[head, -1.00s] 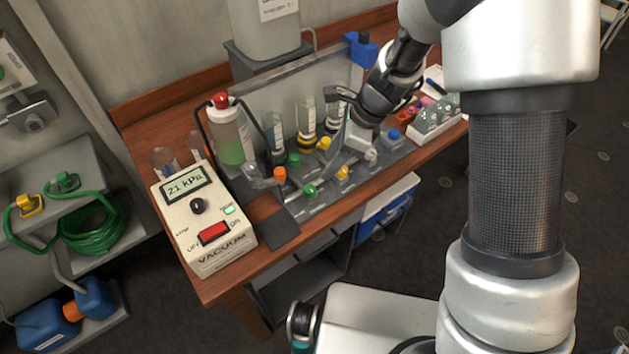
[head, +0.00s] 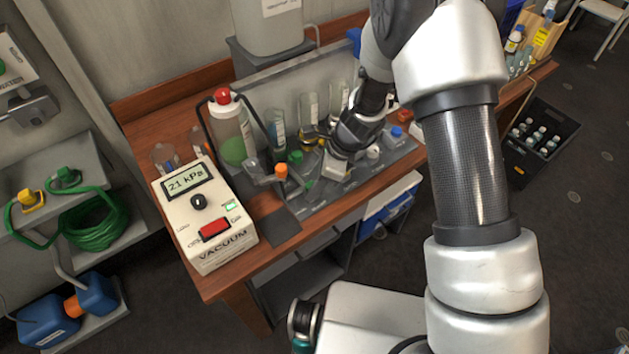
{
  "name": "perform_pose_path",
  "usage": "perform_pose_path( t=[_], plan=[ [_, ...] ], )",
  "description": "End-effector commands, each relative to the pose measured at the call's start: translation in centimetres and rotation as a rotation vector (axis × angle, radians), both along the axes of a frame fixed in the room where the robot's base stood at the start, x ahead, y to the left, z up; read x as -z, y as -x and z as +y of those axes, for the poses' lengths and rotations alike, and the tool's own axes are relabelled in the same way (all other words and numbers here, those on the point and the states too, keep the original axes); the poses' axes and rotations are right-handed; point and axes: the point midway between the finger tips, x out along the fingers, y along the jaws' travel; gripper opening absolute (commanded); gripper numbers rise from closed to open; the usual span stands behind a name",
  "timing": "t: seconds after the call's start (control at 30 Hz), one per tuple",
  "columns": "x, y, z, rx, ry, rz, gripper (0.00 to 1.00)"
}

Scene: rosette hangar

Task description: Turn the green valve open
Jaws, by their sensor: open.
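Two green valve knobs show on the grey manifold on the bench: a back one (head: 295,157) and a front one (head: 309,185). Which one is the task's valve I cannot tell. My gripper (head: 333,171) is open, pointing down over the manifold, just right of the front green knob and apart from the back one. Whether a finger touches the front knob I cannot tell.
An orange knob (head: 280,171) stands left of the green ones, white and blue (head: 396,131) ones right. Behind are glass tubes and a red-capped bottle (head: 232,130). A vacuum box (head: 207,215) reading 21 kPa sits at the bench's left end.

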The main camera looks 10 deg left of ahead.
Motion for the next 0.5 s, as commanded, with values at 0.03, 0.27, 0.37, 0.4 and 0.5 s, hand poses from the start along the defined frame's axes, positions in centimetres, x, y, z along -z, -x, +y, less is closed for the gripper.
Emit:
perform_pose_path(
  t=[0.03,0.27,0.37,0.4,0.5],
  plan=[
    [-0.02,0.0,0.0,0.0,0.0,0.0,0.39],
    [-0.03,0.0,-0.01,0.0,0.0,0.0,0.03],
    [-0.04,0.0,-0.02,-0.002,0.0,0.0,0.04],
    [-0.04,-0.01,-0.01,-0.004,0.0,0.0,0.04],
    [-0.05,-0.04,0.0,-0.021,-0.001,0.0,0.04]
  ],
)
